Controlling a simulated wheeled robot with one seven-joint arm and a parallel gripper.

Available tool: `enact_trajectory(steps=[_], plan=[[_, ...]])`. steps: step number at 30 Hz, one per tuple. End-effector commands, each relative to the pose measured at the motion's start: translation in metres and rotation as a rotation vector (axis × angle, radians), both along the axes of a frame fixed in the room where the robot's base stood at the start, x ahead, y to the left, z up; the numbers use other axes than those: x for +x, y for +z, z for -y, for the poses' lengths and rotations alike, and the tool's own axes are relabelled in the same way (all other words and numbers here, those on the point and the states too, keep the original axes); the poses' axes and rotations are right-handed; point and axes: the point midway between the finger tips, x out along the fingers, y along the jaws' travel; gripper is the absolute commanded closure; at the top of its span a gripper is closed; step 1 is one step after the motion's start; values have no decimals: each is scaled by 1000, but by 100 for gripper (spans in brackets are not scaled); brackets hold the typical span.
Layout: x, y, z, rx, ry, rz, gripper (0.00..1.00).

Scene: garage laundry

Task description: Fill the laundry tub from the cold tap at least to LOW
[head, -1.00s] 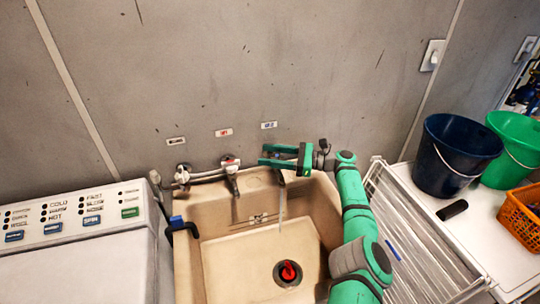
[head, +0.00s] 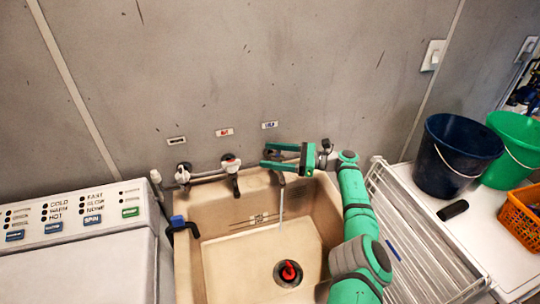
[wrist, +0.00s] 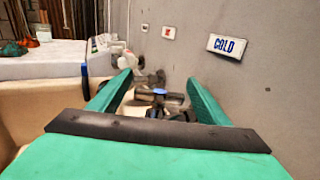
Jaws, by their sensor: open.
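The beige laundry tub (head: 215,262) stands in the middle of the head view. A red plug or stopper (head: 288,271) sits at its drain. A thin stream of water (head: 281,208) falls into the tub from the right-hand spout. No standing water level is clear to me. My gripper (head: 264,155) is open at the right-hand tap under the blue-lettered label (head: 270,125). In the wrist view that label (wrist: 226,45) reads COLD, and the cold tap (wrist: 158,97), with a blue mark, lies between and beyond my open fingers (wrist: 158,84). Contact with it cannot be told.
Another tap (head: 230,162) is on the wall to the left, under a red label (head: 224,132). A washing machine (head: 70,250) flanks the tub on the left. On the right are a drying rack (head: 420,235), a dark blue bucket (head: 455,155), a green bucket (head: 515,150) and an orange basket (head: 520,215).

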Motion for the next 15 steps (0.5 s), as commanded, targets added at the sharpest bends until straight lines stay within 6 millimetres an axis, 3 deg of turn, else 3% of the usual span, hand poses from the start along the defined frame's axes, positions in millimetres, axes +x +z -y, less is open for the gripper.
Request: enact_trajectory(steps=[8, 15], plan=[[-6, 1, 45, 0, -3, -1, 30], [-9, 0, 61, -1, 0, 0, 30]])
